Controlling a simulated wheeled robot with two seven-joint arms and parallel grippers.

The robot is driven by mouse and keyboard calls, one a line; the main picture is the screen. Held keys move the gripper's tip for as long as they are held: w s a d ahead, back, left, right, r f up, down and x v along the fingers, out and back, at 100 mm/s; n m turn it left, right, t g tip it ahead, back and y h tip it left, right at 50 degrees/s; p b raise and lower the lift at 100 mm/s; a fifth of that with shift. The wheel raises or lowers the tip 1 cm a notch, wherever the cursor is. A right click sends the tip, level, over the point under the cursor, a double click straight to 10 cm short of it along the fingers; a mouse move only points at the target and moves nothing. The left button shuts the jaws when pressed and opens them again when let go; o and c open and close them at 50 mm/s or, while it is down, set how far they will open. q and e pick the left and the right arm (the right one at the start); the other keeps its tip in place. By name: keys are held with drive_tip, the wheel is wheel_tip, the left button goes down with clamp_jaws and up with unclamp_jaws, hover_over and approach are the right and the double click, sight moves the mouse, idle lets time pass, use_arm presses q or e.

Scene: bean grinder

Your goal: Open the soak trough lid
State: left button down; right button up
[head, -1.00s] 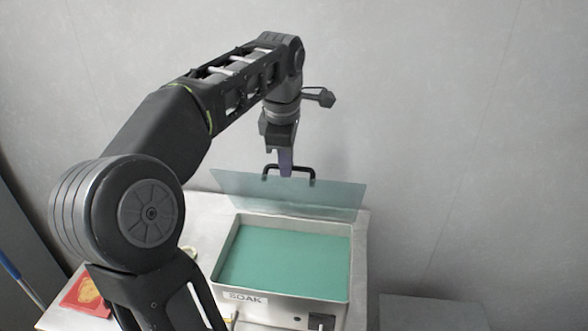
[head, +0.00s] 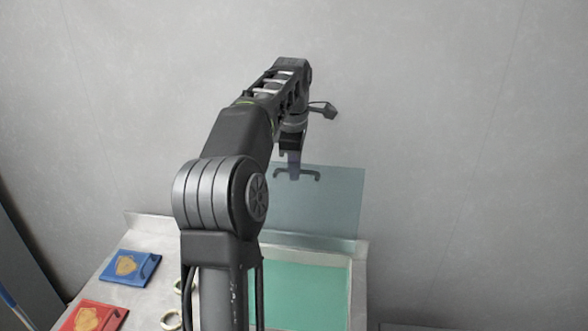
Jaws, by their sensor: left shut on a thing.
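The soak trough lid (head: 325,210) is a translucent bluish panel standing raised at the trough's back edge. Its dark handle (head: 312,175) shows through the panel near the top edge. The soak trough (head: 352,290) below is uncovered, with a flat green surface inside; its front and left side are hidden by my arm or out of frame. My left gripper (head: 294,172) points down at the handle and is shut on it. The fingertips are seen partly through the panel. My right gripper is not in view.
A blue square with a tan emblem (head: 128,267) and a red one (head: 88,318) lie on the pale counter (head: 150,239) at left. Cream rings (head: 171,321) lie beside my arm. A grey wall (head: 450,130) stands close behind the lid.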

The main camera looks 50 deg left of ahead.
use_arm(q)
drive_tip(key=shift+w+a+r, duration=0.15)
drive_tip(key=shift+w+a, duration=0.05)
drive_tip(key=shift+a, duration=0.05)
drive_tip(key=c, duration=1.5)
unclamp_jaws()
drive_tip(key=shift+f, duration=0.2)
drive_tip(key=shift+s+d, duration=0.1)
